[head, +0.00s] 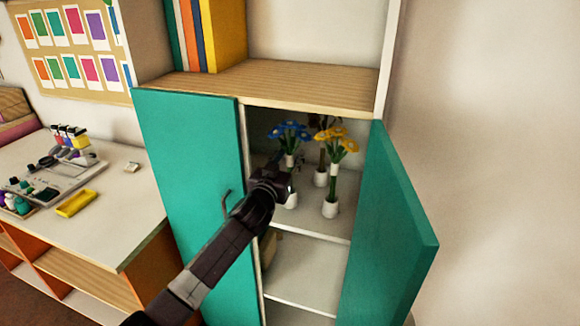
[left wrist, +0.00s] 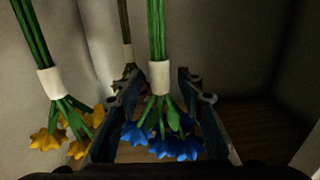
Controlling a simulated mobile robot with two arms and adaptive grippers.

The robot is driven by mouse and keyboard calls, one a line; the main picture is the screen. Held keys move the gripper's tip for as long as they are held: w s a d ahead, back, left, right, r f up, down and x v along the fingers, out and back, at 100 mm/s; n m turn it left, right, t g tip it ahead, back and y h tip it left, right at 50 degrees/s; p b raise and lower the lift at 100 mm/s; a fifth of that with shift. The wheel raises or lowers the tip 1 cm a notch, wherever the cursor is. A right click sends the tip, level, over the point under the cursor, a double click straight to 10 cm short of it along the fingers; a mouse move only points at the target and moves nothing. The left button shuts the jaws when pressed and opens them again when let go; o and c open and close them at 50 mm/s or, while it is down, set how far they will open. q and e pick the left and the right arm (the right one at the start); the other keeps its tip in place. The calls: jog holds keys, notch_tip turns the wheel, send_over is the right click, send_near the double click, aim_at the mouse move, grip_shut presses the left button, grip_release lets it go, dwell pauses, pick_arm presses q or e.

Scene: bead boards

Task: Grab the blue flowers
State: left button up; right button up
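The blue flowers (head: 289,132) stand upright in a small white pot on a cabinet shelf, with a white band round their stems. My left gripper (head: 287,184) reaches into the cabinet in front of their stems and hides part of them. In the left wrist view, which is upside down, the blue flowers (left wrist: 170,145) hang between the two spread fingers of my left gripper (left wrist: 160,84). The fingers stand apart on either side of the white band, with gaps showing. My right gripper is not in view.
Yellow flowers (head: 338,138) stand just right of the blue ones, and a darker flower stem (head: 321,160) stands behind. The right cabinet door (head: 395,230) is open and the left door (head: 190,170) is shut, bounding the opening. A desk (head: 125,195) with small items is at left.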

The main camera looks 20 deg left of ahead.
pick_arm(q)
jog(key=shift+c, duration=0.5)
grip_shut()
jog(key=shift+r, duration=0.1)
